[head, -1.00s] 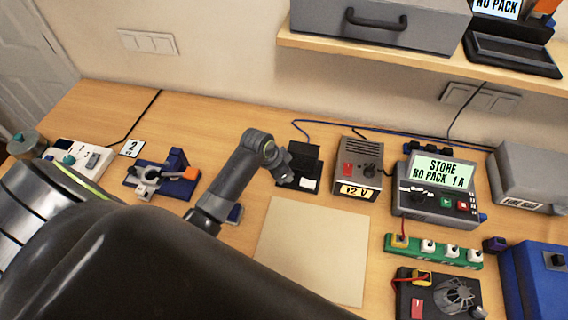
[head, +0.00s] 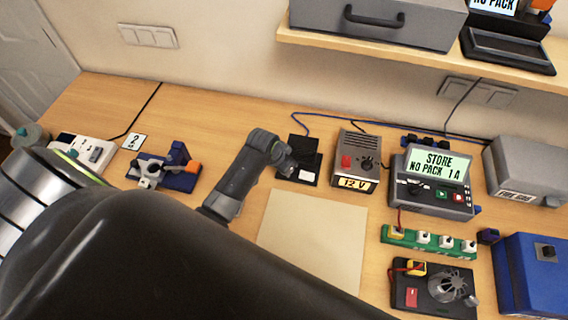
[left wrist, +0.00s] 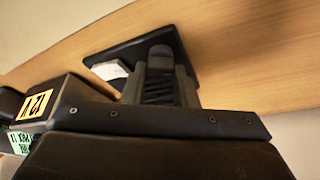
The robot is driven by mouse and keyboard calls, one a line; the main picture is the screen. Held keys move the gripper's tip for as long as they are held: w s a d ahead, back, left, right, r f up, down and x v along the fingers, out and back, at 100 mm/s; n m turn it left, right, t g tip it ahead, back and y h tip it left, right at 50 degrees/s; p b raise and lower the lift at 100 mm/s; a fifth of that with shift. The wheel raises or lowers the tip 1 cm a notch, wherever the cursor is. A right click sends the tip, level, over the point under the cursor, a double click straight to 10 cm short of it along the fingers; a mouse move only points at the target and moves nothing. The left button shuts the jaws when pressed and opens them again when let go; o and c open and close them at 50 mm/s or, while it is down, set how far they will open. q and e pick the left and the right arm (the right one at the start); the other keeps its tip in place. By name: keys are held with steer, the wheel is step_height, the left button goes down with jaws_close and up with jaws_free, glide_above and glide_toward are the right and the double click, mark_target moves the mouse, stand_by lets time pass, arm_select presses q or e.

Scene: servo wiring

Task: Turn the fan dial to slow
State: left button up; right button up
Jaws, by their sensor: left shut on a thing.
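The fan (head: 452,285) is a round grey grille on a black unit at the lower right of the head view. A small grey knob (head: 472,300), which looks like its dial, sits at the unit's right edge; its setting is too small to read. My left gripper (head: 288,163) is far up and left of the fan, at the black stand (head: 303,172) with a white patch. In the left wrist view my left gripper (left wrist: 160,65) overlaps that stand (left wrist: 98,55). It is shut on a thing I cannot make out. My right gripper is not in view.
A 12 V box (head: 358,160), a store display (head: 432,182) and a green strip (head: 430,241) stand between the gripper and the fan. A blue box (head: 530,280) stands right of the fan. The beige mat (head: 315,240) is clear.

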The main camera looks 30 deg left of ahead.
arm_select(q)
steer(key=o, duration=0.7)
steer(key=shift+r, duration=0.1)
steer(key=b+v, duration=0.2)
steer(key=v, duration=1.5)
steer(key=shift+s, duration=0.1)
